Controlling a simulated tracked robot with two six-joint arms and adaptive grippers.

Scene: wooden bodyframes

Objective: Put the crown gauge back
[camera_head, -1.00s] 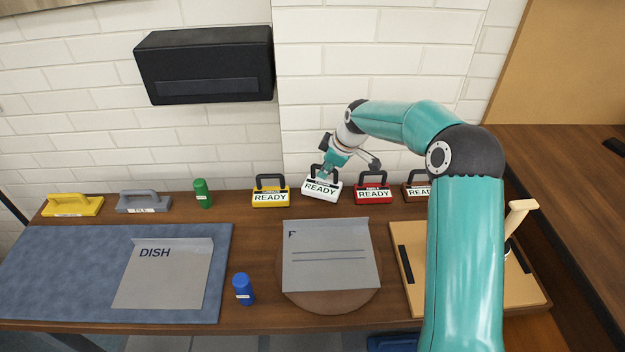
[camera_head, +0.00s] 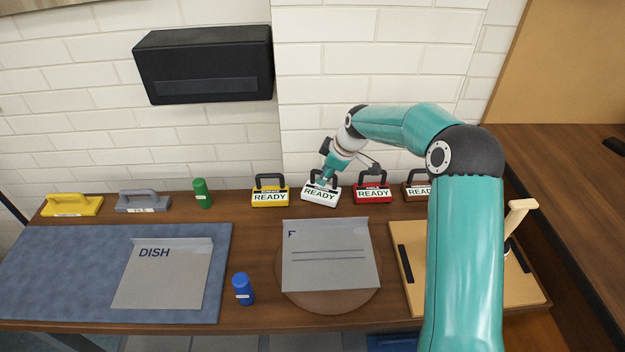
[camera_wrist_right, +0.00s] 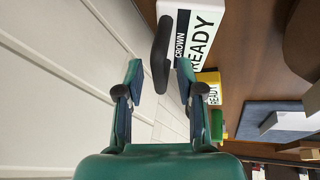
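The crown gauge (camera_head: 321,195) is a white block with a black handle and a READY label. It stands upright at the back of the wooden bench, between a yellow gauge (camera_head: 270,196) and a red gauge (camera_head: 373,194). In the right wrist view its CROWN label (camera_wrist_right: 181,45) shows, and its black handle (camera_wrist_right: 161,55) lies between my fingers. My right gripper (camera_wrist_right: 160,70) is open, with a visible gap on each side of the handle. In the head view the right gripper (camera_head: 325,181) is at the gauge's top and partly covers its handle. My left gripper is not in view.
A brown gauge (camera_head: 416,190) is partly hidden by my right arm. A green bottle (camera_head: 202,193), a grey tool (camera_head: 144,201) and a yellow tool (camera_head: 72,205) stand left. In front are a FILE-like grey plate (camera_head: 328,270), a blue bottle (camera_head: 243,289) and a DISH plate (camera_head: 160,280).

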